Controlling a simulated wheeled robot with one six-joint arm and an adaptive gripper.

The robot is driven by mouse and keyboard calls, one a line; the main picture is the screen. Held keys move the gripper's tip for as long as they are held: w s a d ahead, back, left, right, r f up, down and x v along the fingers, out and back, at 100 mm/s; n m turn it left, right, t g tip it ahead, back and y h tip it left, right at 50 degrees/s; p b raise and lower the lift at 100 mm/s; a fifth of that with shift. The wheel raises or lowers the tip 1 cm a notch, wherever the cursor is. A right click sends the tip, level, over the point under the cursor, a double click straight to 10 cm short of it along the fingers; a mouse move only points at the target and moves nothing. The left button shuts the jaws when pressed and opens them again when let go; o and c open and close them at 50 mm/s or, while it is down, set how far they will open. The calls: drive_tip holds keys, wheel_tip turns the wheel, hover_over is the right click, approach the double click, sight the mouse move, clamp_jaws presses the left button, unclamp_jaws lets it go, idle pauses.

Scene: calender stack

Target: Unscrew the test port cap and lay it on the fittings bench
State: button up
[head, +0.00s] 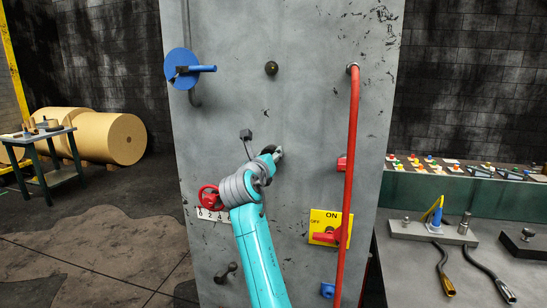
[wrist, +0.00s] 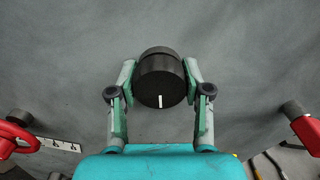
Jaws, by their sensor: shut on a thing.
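A black round cap (wrist: 160,92) with a white line on its face sits between the two fingers of my gripper (wrist: 160,75) in the wrist view. The fingers are shut on its left and right sides. It is in front of the grey panel; I cannot tell whether it is still on its port. In the head view my gripper (head: 275,154) is at the middle of the panel (head: 300,110), and my wrist hides most of the cap. A grey-topped bench (head: 400,262) stands at the right, and a small green table (head: 62,133) at the far left; no label shows which is the fittings bench.
A red pipe (head: 352,150) runs down the panel's right side. A red handwheel (head: 209,196), a blue disc valve (head: 181,68), a dark knob (head: 271,68) and a yellow switch plate (head: 318,222) surround my arm. Hoses and fittings occupy parts of the right bench.

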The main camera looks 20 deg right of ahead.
drive_tip(key=shift+v, duration=1.1)
drive_tip(key=shift+s+a, duration=0.1)
drive_tip(key=shift+a, duration=0.05)
